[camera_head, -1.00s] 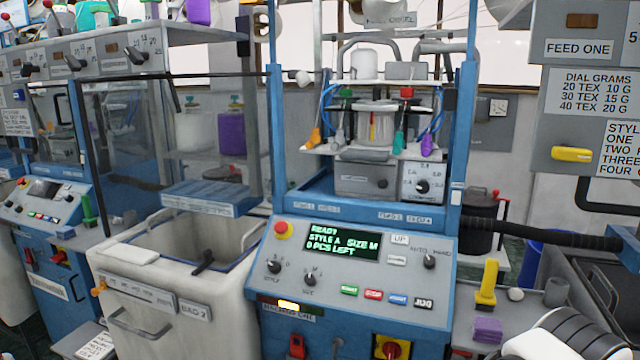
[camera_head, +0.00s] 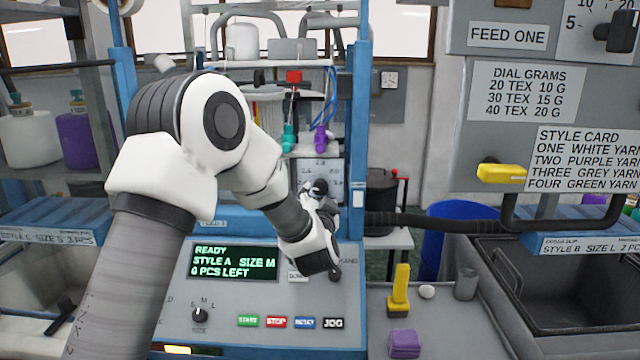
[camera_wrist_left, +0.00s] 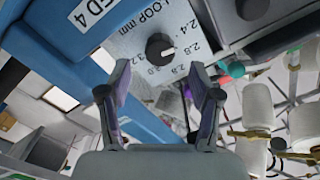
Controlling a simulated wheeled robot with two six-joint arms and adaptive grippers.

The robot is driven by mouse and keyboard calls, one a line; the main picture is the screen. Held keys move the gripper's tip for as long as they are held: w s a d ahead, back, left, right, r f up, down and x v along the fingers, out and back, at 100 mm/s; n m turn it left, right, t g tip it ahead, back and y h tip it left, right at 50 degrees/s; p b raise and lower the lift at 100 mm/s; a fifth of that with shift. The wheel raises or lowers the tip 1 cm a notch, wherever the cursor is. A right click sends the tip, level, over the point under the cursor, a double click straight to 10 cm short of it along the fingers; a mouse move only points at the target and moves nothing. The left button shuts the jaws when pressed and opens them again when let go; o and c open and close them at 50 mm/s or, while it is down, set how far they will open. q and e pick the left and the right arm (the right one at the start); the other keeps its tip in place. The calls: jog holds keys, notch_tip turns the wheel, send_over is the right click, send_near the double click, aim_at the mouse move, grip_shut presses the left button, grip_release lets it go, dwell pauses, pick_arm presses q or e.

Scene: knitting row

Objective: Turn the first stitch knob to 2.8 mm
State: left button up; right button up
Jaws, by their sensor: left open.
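The stitch knob (camera_wrist_left: 158,47) is a round black knob on a pale dial plate lettered "LOOP mm", with figures from 2.4 to 3.2, in the left wrist view. I cannot read its pointer setting surely. My left gripper (camera_wrist_left: 155,85) is open, its two fingers apart on either side of the picture below the knob, with nothing between them. In the head view the dial plate (camera_head: 309,169) shows on the machine, and my left gripper (camera_head: 318,190) is in front of it, largely covering the knob. My right gripper is not in view.
The control panel (camera_head: 225,310) below has a green display (camera_head: 233,262) reading "READY, STYLE A, SIZE M, 0 PCS LEFT". Blue posts (camera_head: 358,120) flank the dial area. A shelf with teal (camera_head: 289,138) and purple (camera_head: 322,138) parts hangs above. A yellow block (camera_head: 399,288) stands at right.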

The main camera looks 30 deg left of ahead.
aim_at(320, 188)
pick_arm(q)
jog(key=shift+w+a+r+p, duration=0.25)
jog(key=shift+w+a, duration=0.05)
jog(key=shift+w, duration=0.25)
jog(key=shift+w+a+r+p, duration=0.2)
jog(key=shift+w+a+r, duration=0.05)
jog(key=shift+w, duration=0.25)
jog(key=w+a, duration=0.1)
jog(key=w+a+f, duration=0.1)
jog(key=shift+w, duration=0.4)
jog(key=shift+w+a+f, duration=0.15)
jog(key=shift+w+f, duration=0.05)
jog(key=shift+w, duration=0.05)
jog(key=shift+s+d+r, duration=0.2)
jog(key=shift+d+r, duration=0.05)
jog(key=shift+s+r, duration=0.1)
jog(key=c, duration=1.2)
jog(key=shift+o, duration=0.3)
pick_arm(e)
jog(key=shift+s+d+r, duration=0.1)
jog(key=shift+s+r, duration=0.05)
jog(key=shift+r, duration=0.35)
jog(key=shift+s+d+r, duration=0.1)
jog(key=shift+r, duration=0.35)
pick_arm(q)
jog(key=shift+p, duration=0.45)
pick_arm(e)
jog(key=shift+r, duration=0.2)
